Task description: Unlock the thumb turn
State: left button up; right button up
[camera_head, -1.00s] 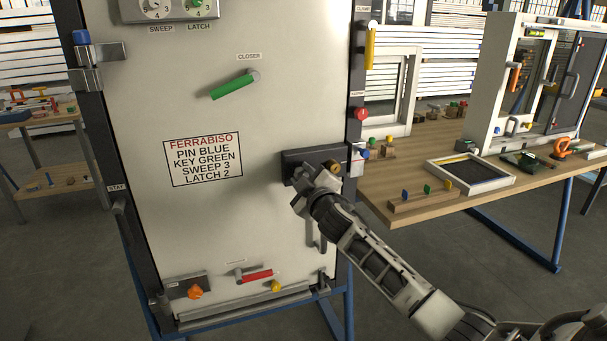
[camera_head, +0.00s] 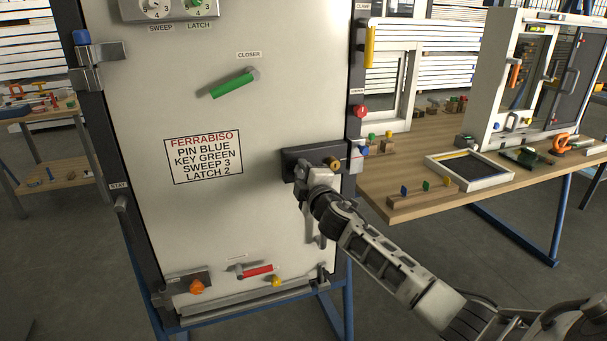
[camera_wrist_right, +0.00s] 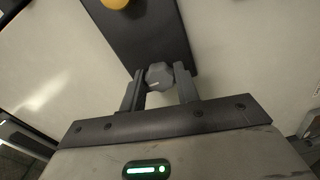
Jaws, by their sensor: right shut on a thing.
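The thumb turn (camera_wrist_right: 159,76) is a small grey faceted knob with a pale mark, on a dark lock plate (camera_wrist_right: 150,35). My right gripper (camera_wrist_right: 160,88) is shut on it, one finger on each side. In the head view my right gripper (camera_head: 303,171) is at the lock plate (camera_head: 291,156) on the pale door and hides the thumb turn. A brass cylinder (camera_head: 332,163) sits on the same plate, to the right of the gripper. My left gripper is in neither view.
The door panel (camera_head: 200,230) carries a green closer lever (camera_head: 234,84), a printed sign (camera_head: 203,157), an orange knob (camera_head: 197,287) and a red lever (camera_head: 257,271). A lever handle hangs just below the gripper. A wooden bench (camera_head: 400,165) stands close on the right.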

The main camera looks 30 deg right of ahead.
dwell(0.3)
jog(key=o, duration=1)
jog(key=shift+s, duration=0.1)
jog(key=b+v, duration=0.1)
jog(key=v, duration=1.4)
jog(key=shift+s+a, duration=0.2)
jog(key=shift+s, duration=0.15)
